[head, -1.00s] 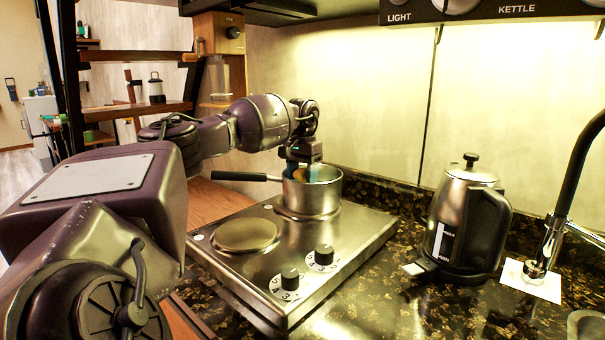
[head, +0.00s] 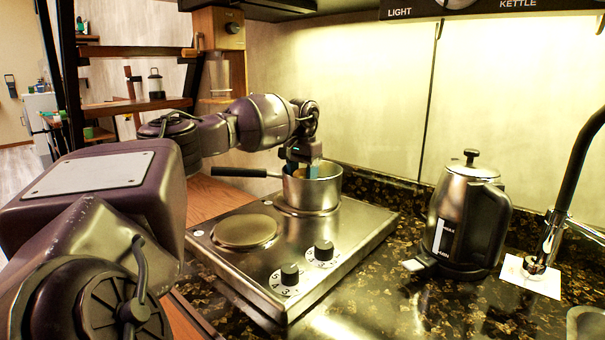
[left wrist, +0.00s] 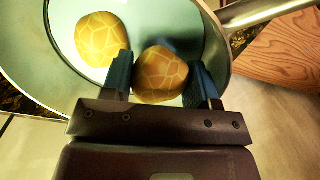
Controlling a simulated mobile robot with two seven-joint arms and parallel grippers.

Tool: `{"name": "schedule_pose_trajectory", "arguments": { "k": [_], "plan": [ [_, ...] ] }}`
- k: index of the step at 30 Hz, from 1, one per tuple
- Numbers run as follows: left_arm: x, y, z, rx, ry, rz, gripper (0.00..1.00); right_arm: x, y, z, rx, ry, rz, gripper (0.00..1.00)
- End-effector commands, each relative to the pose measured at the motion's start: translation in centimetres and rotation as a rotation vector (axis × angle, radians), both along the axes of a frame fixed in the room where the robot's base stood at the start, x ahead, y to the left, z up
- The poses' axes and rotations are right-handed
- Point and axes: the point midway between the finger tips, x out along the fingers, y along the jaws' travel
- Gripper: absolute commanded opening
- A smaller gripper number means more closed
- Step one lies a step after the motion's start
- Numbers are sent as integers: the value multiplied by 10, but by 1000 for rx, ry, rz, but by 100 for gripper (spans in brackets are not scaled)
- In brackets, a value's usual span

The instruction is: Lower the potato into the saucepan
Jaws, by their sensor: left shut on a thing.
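The steel saucepan (head: 312,194) stands upright on the rear burner of the hotplate, its black handle (head: 240,172) pointing left. My left gripper (head: 303,172) points down into the pan's mouth, its blue fingertips at about rim level. In the left wrist view the gripper (left wrist: 160,80) is shut on a yellow-brown potato (left wrist: 161,74) with pale net-like lines, inside the pan's outline. A second, similar potato (left wrist: 101,38) lies in the pan to the left of it. Whether the held potato touches the pan's bottom cannot be told. My right gripper is not in view.
The hotplate (head: 240,272) has an empty front-left burner (head: 246,231) and two black knobs. A steel kettle (head: 465,222) stands to its right. A black tap (head: 570,185) is at the far right. A wall is close behind the pan.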

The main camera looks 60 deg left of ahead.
Motion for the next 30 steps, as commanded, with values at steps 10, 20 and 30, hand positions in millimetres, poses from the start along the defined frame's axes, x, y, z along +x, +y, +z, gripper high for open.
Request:
{"name": "schedule_pose_trajectory", "arguments": {
  "k": [10, 20, 30],
  "plan": [
    [0, 0, -4, 0, 0, 0, 29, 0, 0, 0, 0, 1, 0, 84],
    [0, 0, -6, 0, 0, 0, 29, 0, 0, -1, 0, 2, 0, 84],
    [0, 0, -6, 0, 0, 1, 84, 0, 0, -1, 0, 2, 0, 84]
  ]
}}
